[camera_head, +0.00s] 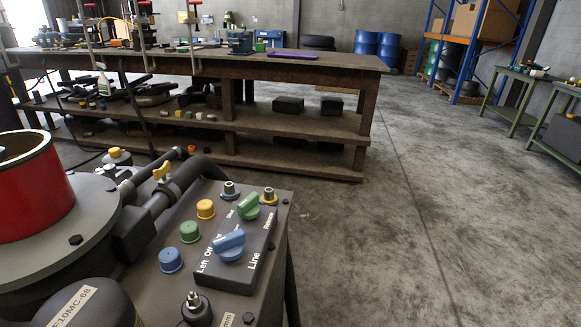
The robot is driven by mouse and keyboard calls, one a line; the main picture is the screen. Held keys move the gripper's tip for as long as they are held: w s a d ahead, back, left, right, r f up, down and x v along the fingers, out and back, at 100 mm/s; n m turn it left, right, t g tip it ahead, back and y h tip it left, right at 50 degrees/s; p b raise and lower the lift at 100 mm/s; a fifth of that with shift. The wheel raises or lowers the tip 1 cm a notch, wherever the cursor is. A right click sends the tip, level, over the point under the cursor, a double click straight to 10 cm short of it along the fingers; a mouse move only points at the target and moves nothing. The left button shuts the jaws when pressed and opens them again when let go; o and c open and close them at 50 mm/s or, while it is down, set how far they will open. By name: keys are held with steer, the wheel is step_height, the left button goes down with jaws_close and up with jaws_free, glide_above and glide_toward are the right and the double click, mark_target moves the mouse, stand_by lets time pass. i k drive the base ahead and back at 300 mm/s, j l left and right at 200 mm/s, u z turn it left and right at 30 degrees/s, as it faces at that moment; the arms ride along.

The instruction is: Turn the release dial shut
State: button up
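A dark control panel (213,267) sits on a grey machine at the lower middle. It bears a green dial (249,206) at its far end and a blue dial (229,245) closer to me. Small white lettering beside the green dial is too small to read surely; "Left", "Off" and "Line" show around the blue dial. The green dial's grip bar slants from lower left to upper right. I cannot tell which setting it points to. My gripper does not show in this view, and nothing touches either dial.
Blue (170,260), green (190,232) and yellow (206,209) caps stand left of the panel. Two threaded fittings rise behind it. A yellow-handled valve (162,172) and a red cylinder (30,190) stand left. A long workbench (330,64) is behind.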

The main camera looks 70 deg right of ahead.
mark_target(248, 208)
steer(key=z, duration=1.15)
